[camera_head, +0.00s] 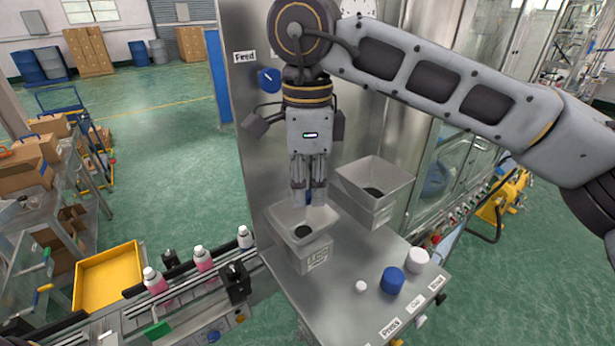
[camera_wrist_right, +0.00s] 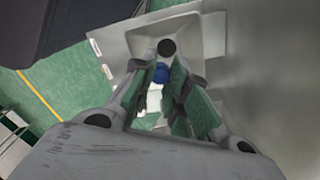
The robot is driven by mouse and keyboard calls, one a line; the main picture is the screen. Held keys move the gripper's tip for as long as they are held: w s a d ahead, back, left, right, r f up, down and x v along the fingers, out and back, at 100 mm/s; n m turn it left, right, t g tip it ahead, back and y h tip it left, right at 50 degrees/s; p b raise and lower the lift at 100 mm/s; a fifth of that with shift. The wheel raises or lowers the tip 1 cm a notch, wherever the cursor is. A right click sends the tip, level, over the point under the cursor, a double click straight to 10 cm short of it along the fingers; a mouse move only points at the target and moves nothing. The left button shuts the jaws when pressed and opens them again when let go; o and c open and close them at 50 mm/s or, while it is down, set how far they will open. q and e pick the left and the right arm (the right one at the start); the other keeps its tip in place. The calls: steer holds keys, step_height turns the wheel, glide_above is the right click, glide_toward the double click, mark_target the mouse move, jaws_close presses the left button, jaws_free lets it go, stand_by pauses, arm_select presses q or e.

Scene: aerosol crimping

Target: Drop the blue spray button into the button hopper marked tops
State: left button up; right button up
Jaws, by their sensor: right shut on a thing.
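My right gripper (camera_head: 308,192) points down over the left of two grey hoppers (camera_head: 309,237) on the steel bench. Its fingers are shut on the small blue spray button (camera_head: 309,197), only a sliver of which shows in the head view. In the wrist view the button (camera_wrist_right: 160,75) is a round blue spot between the fingertips (camera_wrist_right: 163,78). The hopper's dark opening (camera_wrist_right: 166,47) shows just beyond it. The hopper has a small front label, too blurred to read surely. My left gripper is not in view.
A second grey hopper (camera_head: 374,196) stands to the right. A small white ball-like piece (camera_head: 361,286), a blue cylinder (camera_head: 393,280) and a white cylinder (camera_head: 417,260) sit at the bench front.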

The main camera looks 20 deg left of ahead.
steer(key=shift+f+b, duration=0.75)
steer(key=shift+f, duration=1.05)
steer(key=o, duration=0.7)
steer(key=shift+r, duration=0.1)
steer(key=shift+r+p, duration=0.65)
steer(key=shift+r, duration=0.75)
steer(key=shift+d, duration=0.1)
